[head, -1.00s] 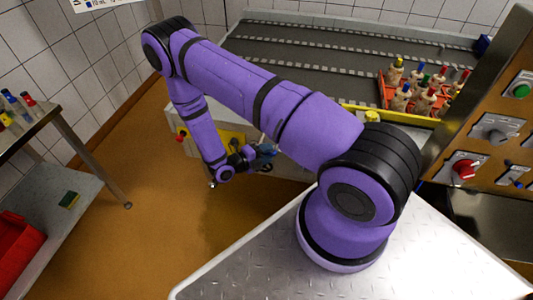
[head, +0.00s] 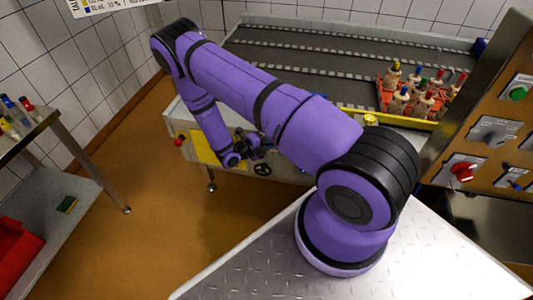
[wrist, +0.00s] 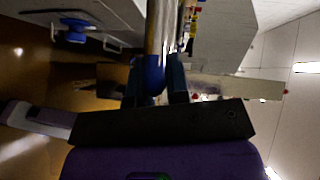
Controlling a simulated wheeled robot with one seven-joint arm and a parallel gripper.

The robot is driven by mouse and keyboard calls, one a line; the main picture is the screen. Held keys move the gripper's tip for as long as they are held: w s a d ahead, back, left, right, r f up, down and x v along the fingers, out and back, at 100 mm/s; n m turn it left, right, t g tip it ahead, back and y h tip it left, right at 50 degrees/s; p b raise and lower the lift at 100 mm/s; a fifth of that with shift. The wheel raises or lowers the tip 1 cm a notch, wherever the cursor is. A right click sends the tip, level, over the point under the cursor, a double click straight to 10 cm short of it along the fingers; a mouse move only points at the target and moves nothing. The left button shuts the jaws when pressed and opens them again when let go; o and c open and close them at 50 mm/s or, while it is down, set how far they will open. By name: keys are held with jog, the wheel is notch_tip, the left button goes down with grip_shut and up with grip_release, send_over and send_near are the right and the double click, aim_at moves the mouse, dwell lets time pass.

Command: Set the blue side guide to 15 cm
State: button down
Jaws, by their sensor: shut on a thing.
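In the wrist view, a bright metal rod with a blue end (wrist: 153,75) stands between the two dark fingers of my gripper (wrist: 154,88). The gripper is shut on it. I cannot tell whether this blue end belongs to the side guide. Another blue fitting (wrist: 75,34) shows at upper left in the wrist view, apart from the fingers. In the head view, my gripper is a small dark shape (head: 250,146) at the front of the conveyor table, partly hidden by my arm. No scale or guide setting can be read.
The conveyor table (head: 330,60) has grey lanes. An orange crate (head: 385,98) of bottle-like figures stands on it. A black handwheel (head: 262,169) and a red knob (head: 178,142) are on its front. A control panel (head: 485,150) is at right.

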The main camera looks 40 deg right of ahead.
jog(key=w+d, duration=0.2)
jog(key=shift+w+d, duration=0.1)
jog(key=shift+d, duration=0.2)
jog(key=c, duration=1.1)
grip_release()
jog(key=a, duration=0.3)
jog(key=w+a+r, duration=0.1)
jog(key=a, duration=0.6)
jog(key=shift+w+a+r, duration=0.2)
jog(key=shift+a+r, duration=0.05)
jog(key=shift+c, duration=0.2)
